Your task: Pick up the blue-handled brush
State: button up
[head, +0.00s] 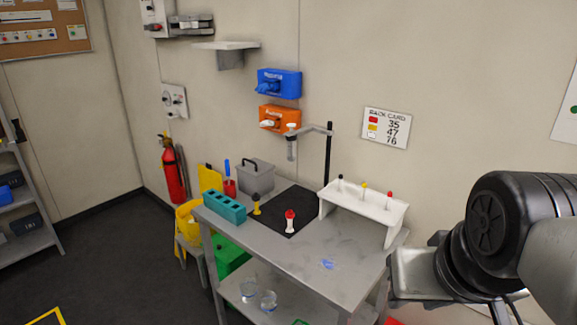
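A thin blue handle (227,168) stands upright in a small red holder (229,187) near the back left corner of the grey workbench (325,283). It looks like the blue-handled brush; any bristles are hidden. The holder is between a yellow board and a grey box. A black part of my arm fills the right side of the head view, far from the brush. My gripper is not in view.
A teal block with holes (224,208), a grey box (255,177) and a white rack (365,206) stand on the bench. A blue patch (327,264) marks the bench front.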

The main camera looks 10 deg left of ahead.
aim_at(226, 160)
jog(key=j+z, duration=0.15)
jog(key=j, duration=0.6)
jog(key=j+z, duration=0.15)
jog(key=j, duration=0.65)
jog(key=k+j+z, duration=0.15)
jog(key=j, duration=0.55)
jog(key=j+z, duration=0.25)
jog(key=j, duration=0.95)
jog(key=i+j+z, duration=0.1)
jog(key=j, duration=0.25)
jog(key=i+j+z, duration=0.1)
jog(key=j, duration=0.25)
jog(key=i+j+z, duration=0.1)
jog(key=i+j, duration=0.15)
jog(key=j, duration=0.15)
jog(key=i+j+z, duration=0.15)
jog(key=i+j, duration=0.45)
jog(key=j, duration=0.1)
